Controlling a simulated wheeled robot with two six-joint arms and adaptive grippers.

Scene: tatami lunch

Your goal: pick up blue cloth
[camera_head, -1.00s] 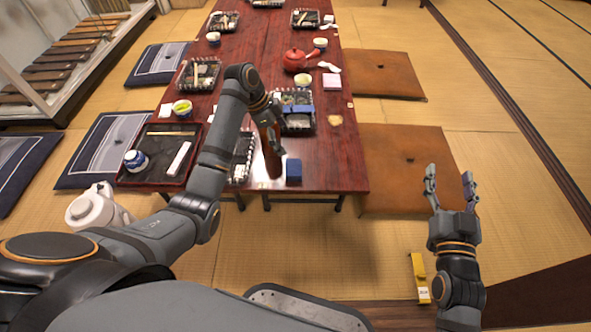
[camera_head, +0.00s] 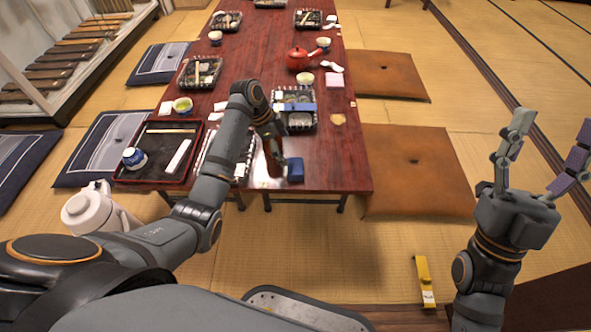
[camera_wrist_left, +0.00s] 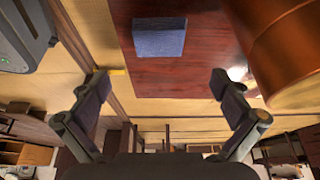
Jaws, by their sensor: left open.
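The blue cloth (camera_head: 294,170) is a small, folded, block-like piece lying flat near the front edge of the dark red table (camera_head: 335,172). It also shows at the top centre of the left wrist view (camera_wrist_left: 159,38). My left gripper (camera_head: 274,150) is over the table just left of the cloth and partly hidden behind its own wrist. In the left wrist view its fingers (camera_wrist_left: 161,82) are spread apart with nothing between them, and the cloth lies beyond them. My right gripper (camera_head: 553,130) is open and empty, off the table at the right.
A brown bottle-like thing (camera_head: 267,165) stands close left of the cloth. A black tray (camera_head: 152,168) lies at the table's left corner. A red teapot (camera_head: 298,59) and several set trays stand farther back. The table right of the cloth is clear.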

